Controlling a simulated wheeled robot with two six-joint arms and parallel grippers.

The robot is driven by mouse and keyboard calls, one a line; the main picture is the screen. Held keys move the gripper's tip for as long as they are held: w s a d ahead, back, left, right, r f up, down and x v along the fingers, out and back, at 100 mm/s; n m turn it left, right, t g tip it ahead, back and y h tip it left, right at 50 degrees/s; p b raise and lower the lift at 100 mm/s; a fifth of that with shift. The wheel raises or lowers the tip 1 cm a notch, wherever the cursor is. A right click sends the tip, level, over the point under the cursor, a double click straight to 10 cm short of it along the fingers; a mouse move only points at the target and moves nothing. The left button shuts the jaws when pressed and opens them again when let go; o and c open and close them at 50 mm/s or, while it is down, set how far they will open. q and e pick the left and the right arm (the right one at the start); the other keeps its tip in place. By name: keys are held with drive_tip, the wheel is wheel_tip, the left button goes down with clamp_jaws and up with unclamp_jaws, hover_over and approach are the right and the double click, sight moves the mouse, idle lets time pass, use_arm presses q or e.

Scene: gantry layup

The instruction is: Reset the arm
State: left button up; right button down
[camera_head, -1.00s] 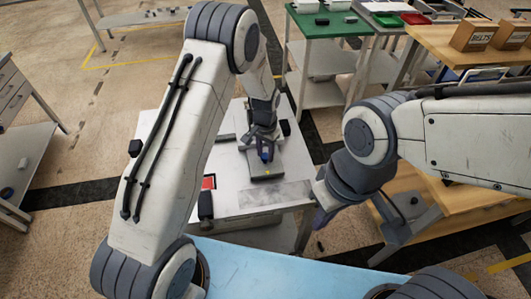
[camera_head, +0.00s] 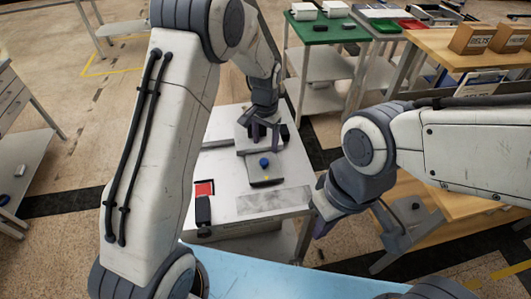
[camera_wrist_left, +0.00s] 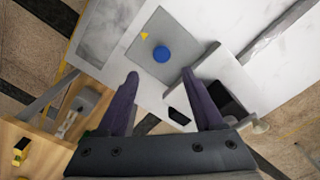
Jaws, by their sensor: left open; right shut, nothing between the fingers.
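My left gripper (camera_head: 263,132) is over the far part of the white table, apart from the grey plate (camera_head: 265,171) with a blue knob (camera_head: 264,162). Its two purple fingers are spread and empty, as the left wrist view (camera_wrist_left: 160,76) also shows. There, the blue knob (camera_wrist_left: 161,53) lies beyond the fingertips, on the grey plate (camera_wrist_left: 178,70). My right gripper (camera_head: 321,222) hangs at the table's right front corner, pointing down, shut and empty. Its fingertips are partly hidden behind the wrist.
A light blue surface (camera_head: 270,270) lies in front. A wooden bench (camera_head: 455,215) is at right, a green-topped table (camera_head: 325,27) behind.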

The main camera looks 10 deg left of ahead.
use_arm(q)
drive_tip(key=shift+r, duration=1.2)
